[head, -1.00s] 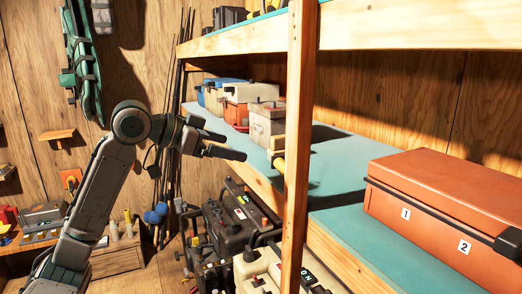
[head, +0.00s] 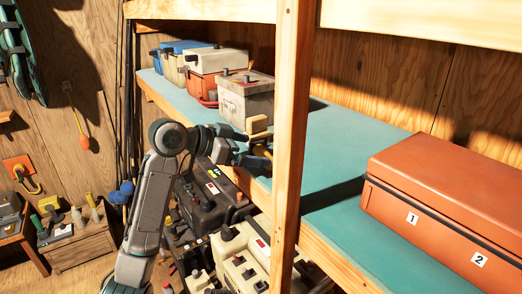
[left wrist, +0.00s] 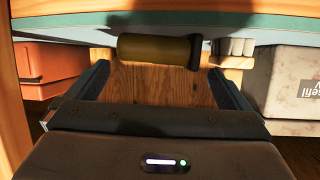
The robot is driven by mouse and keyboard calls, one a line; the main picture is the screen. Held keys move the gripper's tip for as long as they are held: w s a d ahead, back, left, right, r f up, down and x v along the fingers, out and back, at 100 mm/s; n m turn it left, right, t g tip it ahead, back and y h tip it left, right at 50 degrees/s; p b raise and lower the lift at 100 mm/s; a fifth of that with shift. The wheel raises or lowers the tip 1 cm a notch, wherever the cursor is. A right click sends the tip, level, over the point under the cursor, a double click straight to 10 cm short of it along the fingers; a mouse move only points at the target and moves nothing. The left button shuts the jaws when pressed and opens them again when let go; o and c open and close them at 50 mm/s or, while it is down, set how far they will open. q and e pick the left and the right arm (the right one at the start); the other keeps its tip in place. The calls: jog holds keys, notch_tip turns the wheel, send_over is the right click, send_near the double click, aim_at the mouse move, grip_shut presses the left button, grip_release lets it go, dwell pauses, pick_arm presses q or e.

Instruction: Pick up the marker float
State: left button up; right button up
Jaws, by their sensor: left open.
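A yellow cylinder with a dark end, which I take for the marker float (head: 262,151), is at the shelf's front edge, just left of the wooden post. It is partly hidden by my left gripper (head: 246,147). In the left wrist view the float (left wrist: 155,48) shows olive yellow and lies crosswise just beyond the fingertips, lined up with the gap. The left gripper (left wrist: 158,72) is open and empty there; I see no contact with the float. My right gripper is not in view.
A pale block (head: 258,124) sits beside the float, near a grey battery (head: 245,97). The wooden post (head: 289,130) stands close on the right. An orange box (head: 450,190) is on the teal shelf beyond it. Dark and cream batteries (head: 240,255) stand below. The middle of the shelf is clear.

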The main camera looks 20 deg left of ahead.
aim_at(261, 152)
pick_arm(q)
jog(key=shift+w+d+f+p, duration=0.15)
jog(key=shift+w+d+p, duration=0.05)
jog(key=shift+d+p, duration=0.1)
jog(key=p+x, duration=0.2)
jog(key=x, duration=0.2)
jog(key=shift+d+f, duration=0.1)
jog(key=shift+f, duration=0.15)
jog(key=shift+w+d+f, duration=0.1)
jog(key=shift+f, duration=0.05)
jog(key=c, duration=0.9)
